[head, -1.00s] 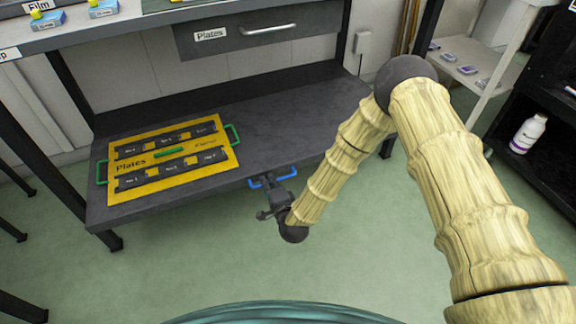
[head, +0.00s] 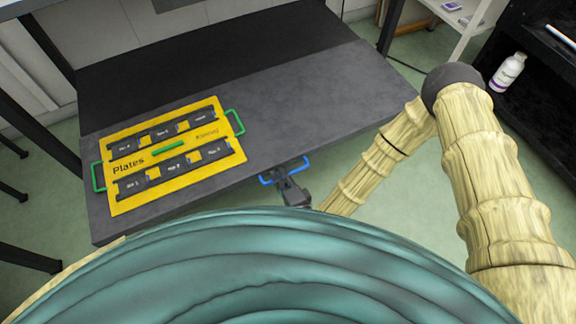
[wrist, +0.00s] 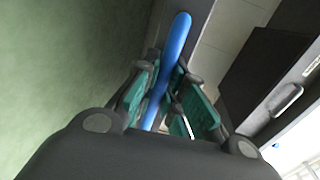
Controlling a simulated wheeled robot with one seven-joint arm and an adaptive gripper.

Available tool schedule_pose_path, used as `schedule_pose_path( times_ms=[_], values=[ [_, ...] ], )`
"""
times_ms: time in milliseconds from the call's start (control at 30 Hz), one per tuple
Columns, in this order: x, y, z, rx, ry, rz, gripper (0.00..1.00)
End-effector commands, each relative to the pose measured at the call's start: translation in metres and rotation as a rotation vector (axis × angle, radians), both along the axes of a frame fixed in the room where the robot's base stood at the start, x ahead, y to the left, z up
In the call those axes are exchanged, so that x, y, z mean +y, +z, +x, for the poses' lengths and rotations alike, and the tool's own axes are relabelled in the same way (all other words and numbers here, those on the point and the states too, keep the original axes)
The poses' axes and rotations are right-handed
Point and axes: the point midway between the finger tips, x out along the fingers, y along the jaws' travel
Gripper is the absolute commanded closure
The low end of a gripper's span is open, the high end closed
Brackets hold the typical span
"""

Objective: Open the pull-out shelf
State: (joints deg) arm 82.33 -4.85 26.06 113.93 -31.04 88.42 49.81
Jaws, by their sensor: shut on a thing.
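The grey pull-out shelf (head: 330,88) extends toward me beneath a darker fixed surface. A blue handle (head: 270,179) is on its front edge. My gripper (head: 287,178) is at this handle, with its jaws shut on it. In the wrist view the blue handle (wrist: 177,45) runs between the fingers of my gripper (wrist: 168,88). A yellow Plates tray (head: 195,184) with green handles and several black plates lies flat on the left part of the shelf.
A black shelf unit (head: 555,85) with a white bottle (head: 507,72) stands at the right. A table leg (head: 28,262) is at the left. Green floor (head: 400,225) is clear to the right of the shelf. My teal body fills the bottom.

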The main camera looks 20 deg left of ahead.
Motion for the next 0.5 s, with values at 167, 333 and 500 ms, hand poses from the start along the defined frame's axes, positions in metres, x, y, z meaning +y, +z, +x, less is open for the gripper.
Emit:
schedule_pose_path(
  times_ms=[167,333,500],
  values=[
    [0.0017,0.0009,-0.0071,0.000,0.012,0.001,1.00],
    [0.0021,0.0008,-0.0081,0.001,0.014,0.002,1.00],
    [0.0022,0.0008,-0.0083,0.001,0.015,0.002,1.00]
  ],
)
